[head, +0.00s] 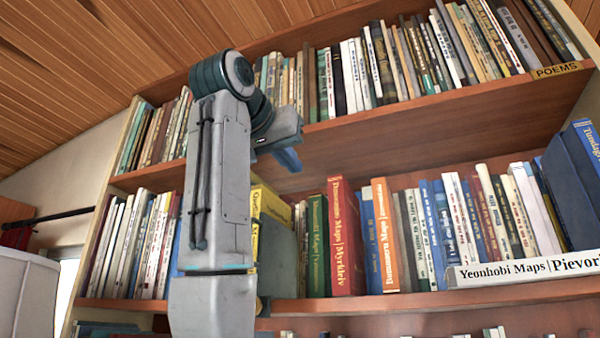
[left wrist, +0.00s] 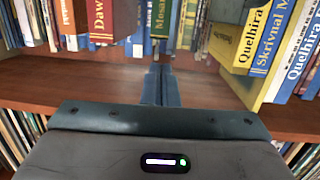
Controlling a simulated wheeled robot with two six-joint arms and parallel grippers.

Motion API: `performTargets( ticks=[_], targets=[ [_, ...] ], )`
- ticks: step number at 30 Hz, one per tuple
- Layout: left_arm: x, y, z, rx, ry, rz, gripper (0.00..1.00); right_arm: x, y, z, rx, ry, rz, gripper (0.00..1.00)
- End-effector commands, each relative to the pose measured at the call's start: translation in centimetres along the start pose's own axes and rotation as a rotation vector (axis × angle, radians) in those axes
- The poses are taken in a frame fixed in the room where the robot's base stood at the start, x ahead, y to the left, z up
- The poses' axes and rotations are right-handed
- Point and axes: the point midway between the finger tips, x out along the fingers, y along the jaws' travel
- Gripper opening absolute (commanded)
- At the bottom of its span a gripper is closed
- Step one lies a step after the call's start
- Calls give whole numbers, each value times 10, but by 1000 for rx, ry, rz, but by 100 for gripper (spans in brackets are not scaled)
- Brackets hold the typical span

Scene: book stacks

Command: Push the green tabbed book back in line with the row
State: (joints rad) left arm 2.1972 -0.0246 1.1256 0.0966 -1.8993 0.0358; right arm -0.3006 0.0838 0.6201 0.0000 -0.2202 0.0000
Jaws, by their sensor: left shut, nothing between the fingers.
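The green book (head: 317,245) stands upright in the middle shelf row, left of a large red book (head: 345,240). In the left wrist view, which looks upside down, the green spine (left wrist: 161,18) is straight beyond my fingers; no separate tab can be made out. I cannot tell how far it stands out from the row. My left gripper (head: 290,158) is shut and empty, up by the upper shelf board, above and left of the green book. Its closed fingers (left wrist: 160,85) point toward the book's top end; contact cannot be told. My right gripper is not in view.
The upper shelf board (head: 350,140) runs close above.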

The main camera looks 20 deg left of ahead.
Motion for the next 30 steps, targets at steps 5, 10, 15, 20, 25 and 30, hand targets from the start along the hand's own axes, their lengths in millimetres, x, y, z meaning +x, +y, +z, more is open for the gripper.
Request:
performTargets(
  ticks=[5,10,15,20,25,30],
  targets=[
    [35,0,-11,2,-6,1,0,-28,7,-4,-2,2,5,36],
    [70,0,-16,3,-5,2,0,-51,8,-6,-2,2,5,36],
    [102,0,-21,4,-4,2,0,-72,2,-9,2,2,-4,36],
    [109,0,-13,4,1,1,0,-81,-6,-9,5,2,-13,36],
    [110,0,1,4,-1,1,0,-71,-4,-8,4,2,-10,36],
    [111,0,2,5,-5,1,0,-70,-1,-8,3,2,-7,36]
  ],
)
